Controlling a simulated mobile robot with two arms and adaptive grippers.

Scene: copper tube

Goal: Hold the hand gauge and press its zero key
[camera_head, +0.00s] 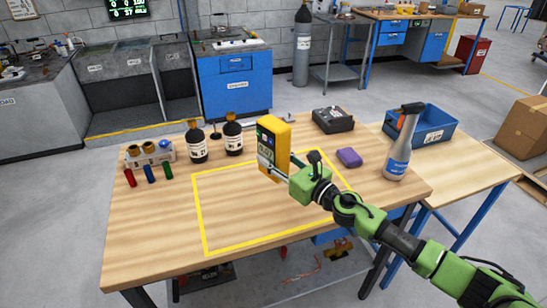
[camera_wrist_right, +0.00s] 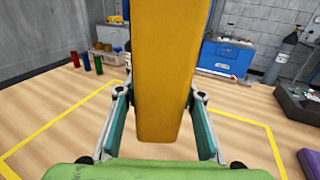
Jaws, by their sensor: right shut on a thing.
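The yellow hand gauge (camera_head: 283,146) is upright above the table, its dark-framed screen face turned to the left in the head view. My right gripper (camera_head: 276,170) is shut on its lower part. In the right wrist view the gauge's plain yellow side (camera_wrist_right: 162,75) stands between the two fingers (camera_wrist_right: 160,130) and fills the middle of the picture. A small green display and keys show on the face, but I cannot tell which key is the zero key. I cannot tell whether the gauge's bottom touches the table. My left gripper is not in view.
A yellow taped outline (camera_head: 200,215) marks the wooden table (camera_head: 150,235); its inside is mostly clear. Two dark bottles (camera_head: 196,143) and a small rack (camera_head: 150,153) stand at the back left.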

